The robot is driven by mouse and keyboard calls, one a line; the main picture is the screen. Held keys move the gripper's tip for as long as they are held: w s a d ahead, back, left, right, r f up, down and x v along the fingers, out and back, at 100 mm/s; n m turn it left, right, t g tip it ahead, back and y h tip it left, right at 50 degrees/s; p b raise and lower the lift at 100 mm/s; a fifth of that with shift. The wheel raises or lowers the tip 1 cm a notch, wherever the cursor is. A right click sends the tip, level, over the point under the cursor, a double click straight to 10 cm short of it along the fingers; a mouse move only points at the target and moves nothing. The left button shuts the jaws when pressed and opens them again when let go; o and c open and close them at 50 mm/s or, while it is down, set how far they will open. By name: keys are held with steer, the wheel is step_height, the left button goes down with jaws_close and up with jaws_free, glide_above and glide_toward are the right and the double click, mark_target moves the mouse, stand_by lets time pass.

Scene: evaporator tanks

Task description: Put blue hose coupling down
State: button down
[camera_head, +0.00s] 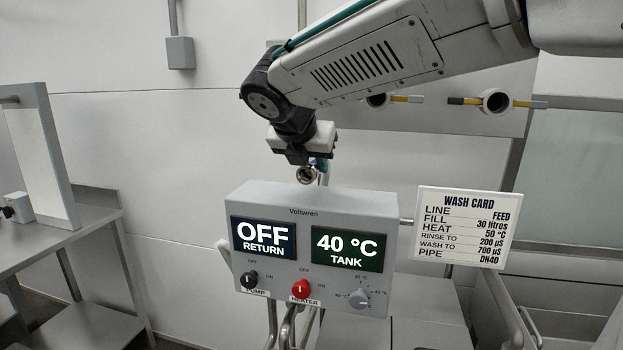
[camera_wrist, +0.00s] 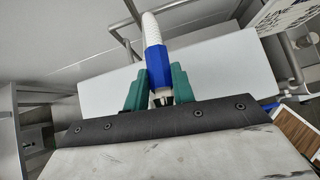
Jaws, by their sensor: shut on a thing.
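The blue hose coupling (camera_wrist: 157,68) shows in the wrist view between the two green fingers of my gripper (camera_wrist: 157,90), which is shut on it. A white ribbed hose (camera_wrist: 150,27) runs from its far end. In the head view my gripper (camera_head: 310,162) is above and behind the grey control box, pointing down. The coupling is mostly hidden by the gripper in that view.
The control box (camera_head: 310,208) shows "OFF RETURN" and "40 °C TANK", with two knobs and a red heater switch (camera_head: 300,289). A wash card (camera_head: 466,227) stands to its right. A steel table (camera_head: 70,235) is at left. Two wall ports (camera_head: 496,101) with yellow-black handles are behind.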

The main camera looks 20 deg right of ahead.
steer(key=shift+w+f, duration=0.1)
steer(key=shift+w, duration=0.35)
steer(key=shift+s+f, duration=0.1)
steer(key=shift+f, duration=1.6)
steer(key=shift+f, duration=0.15)
steer(key=c, duration=1.2)
jaws_free()
steer(key=shift+o, duration=0.2)
